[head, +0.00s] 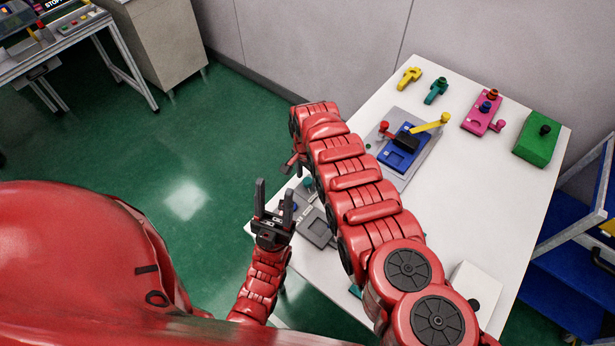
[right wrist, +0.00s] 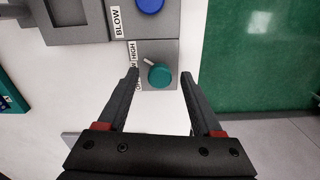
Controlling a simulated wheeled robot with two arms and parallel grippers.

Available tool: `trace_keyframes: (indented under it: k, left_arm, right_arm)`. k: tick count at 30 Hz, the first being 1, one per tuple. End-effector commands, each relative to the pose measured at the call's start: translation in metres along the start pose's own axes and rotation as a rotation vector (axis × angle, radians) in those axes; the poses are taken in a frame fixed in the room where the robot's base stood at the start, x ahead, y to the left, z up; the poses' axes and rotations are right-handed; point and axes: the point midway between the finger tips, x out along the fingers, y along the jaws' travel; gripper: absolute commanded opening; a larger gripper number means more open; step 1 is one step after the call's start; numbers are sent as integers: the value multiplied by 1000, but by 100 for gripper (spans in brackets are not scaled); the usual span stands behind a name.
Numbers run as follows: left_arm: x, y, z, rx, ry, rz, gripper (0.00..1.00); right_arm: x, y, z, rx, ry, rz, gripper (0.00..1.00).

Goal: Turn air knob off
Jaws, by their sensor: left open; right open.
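A teal round knob (right wrist: 159,75) with a pale pointer sits on a grey plate in the right wrist view. The pointer angles up and left, near the "HIGH" label (right wrist: 133,52); the label below it is partly hidden by a finger. My right gripper (right wrist: 160,76) is open, its fingertips on either side of the knob; contact cannot be told. The teal knob also shows at the table's left edge in the head view (head: 308,182), mostly hidden by my right arm.
A blue knob (right wrist: 149,4) by a "BLOW" label is close to the teal one. A grey panel with a blue block (head: 400,154) and yellow lever, pink block (head: 481,117) and green box (head: 538,140) stand farther along the white table (head: 480,200).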

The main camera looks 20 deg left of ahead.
Motion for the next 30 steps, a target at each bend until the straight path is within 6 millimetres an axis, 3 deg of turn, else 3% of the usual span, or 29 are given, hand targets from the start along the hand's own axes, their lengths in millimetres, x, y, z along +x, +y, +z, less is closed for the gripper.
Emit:
trace_keyframes:
  k: [6, 17, 30]
  left_arm:
    - [0, 0, 0, 0, 0, 0, 50]
    - [0, 0, 0, 0, 0, 0, 50]
    - [0, 0, 0, 0, 0, 0, 50]
  right_arm:
    - [0, 0, 0, 0, 0, 0, 67]
    - [0, 0, 0, 0, 0, 0, 2]
    - [1, 1, -1, -45, 0, 1, 0]
